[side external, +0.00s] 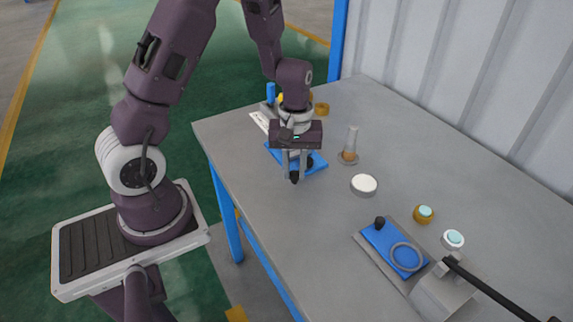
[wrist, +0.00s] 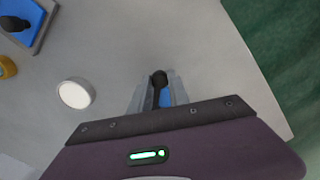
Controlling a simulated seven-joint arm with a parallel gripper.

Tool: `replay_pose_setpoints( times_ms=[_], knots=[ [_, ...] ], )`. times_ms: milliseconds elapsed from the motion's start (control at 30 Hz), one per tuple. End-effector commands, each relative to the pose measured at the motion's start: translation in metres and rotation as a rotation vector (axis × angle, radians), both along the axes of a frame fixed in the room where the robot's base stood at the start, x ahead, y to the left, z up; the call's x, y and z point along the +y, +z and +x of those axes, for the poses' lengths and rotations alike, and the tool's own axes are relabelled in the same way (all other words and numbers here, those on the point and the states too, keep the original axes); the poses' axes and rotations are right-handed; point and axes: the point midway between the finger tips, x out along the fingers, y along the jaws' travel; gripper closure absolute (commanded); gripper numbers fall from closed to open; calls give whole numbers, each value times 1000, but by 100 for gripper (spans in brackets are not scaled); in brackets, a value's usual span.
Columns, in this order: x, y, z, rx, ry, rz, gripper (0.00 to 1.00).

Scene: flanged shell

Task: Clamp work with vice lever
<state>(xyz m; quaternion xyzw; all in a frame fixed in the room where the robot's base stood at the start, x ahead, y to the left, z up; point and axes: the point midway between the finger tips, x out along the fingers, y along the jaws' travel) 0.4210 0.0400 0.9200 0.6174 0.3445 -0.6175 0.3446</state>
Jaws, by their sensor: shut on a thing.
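My gripper (wrist: 157,95) is shut on a black-knobbed lever (wrist: 159,78), whose round end sticks out past the fingertips. In the side view my gripper (side external: 294,172) is low over a blue plate (side external: 318,163) near the table's left edge, with the black knob (side external: 294,177) between the fingers. A strip of blue shows between the fingers in the wrist view. The body of the vice and any work clamped in it are largely hidden behind my gripper.
A white-topped disc (side external: 364,185) and a clear upright piece on a round flange (side external: 349,155) stand to the right. A second blue plate with a grey ring (side external: 406,256), small round parts and a grey block with a long black bar (side external: 500,298) lie nearer the camera. The table between is clear.

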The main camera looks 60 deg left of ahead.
Motion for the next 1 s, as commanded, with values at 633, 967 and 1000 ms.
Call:
replay_pose_setpoints(
  times_ms=[633, 967, 1000],
  knots=[
    [-28, 0, 35, -4, 519, 0, 100],
    [-31, 0, 44, -2, 632, 0, 100],
    [-32, 0, 44, -2, 639, -1, 100]
  ],
)
